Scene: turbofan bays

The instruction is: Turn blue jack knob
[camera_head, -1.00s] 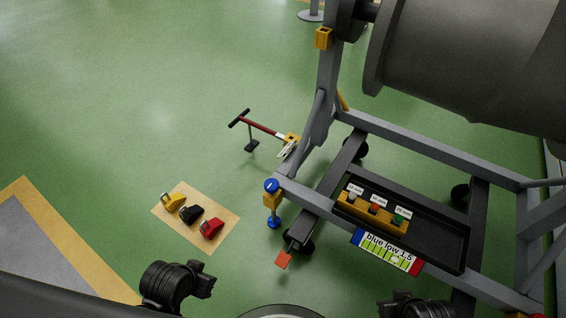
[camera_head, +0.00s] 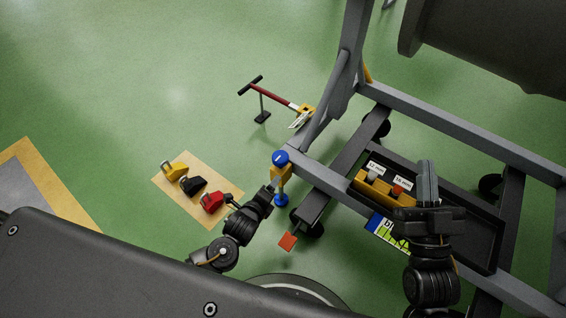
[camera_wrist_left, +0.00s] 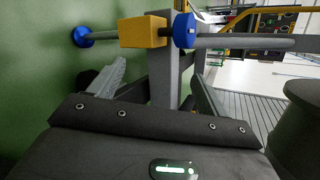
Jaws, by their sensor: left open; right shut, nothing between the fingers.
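The blue jack knob (camera_head: 281,158) is a round cap on top of a yellow block (camera_head: 284,174) at the near left corner of the grey stand. A blue foot (camera_head: 281,200) is below. My left gripper (camera_head: 271,190) is open, low beside the jack on its left, below the knob. In the left wrist view the knob (camera_wrist_left: 184,31), yellow block (camera_wrist_left: 142,32) and foot (camera_wrist_left: 83,36) lie sideways beyond the fingers (camera_wrist_left: 158,75); no contact with the knob shows. My right gripper (camera_head: 428,172) is shut and empty over the black tray, hiding part of it.
The black tray (camera_head: 478,240) holds a yellow block with coloured sockets (camera_head: 372,188). A partly hidden label card (camera_head: 379,223) is on its front. Yellow, black and red chocks (camera_head: 211,201) lie on a tan mat (camera_head: 226,187). Green floor is open at left.

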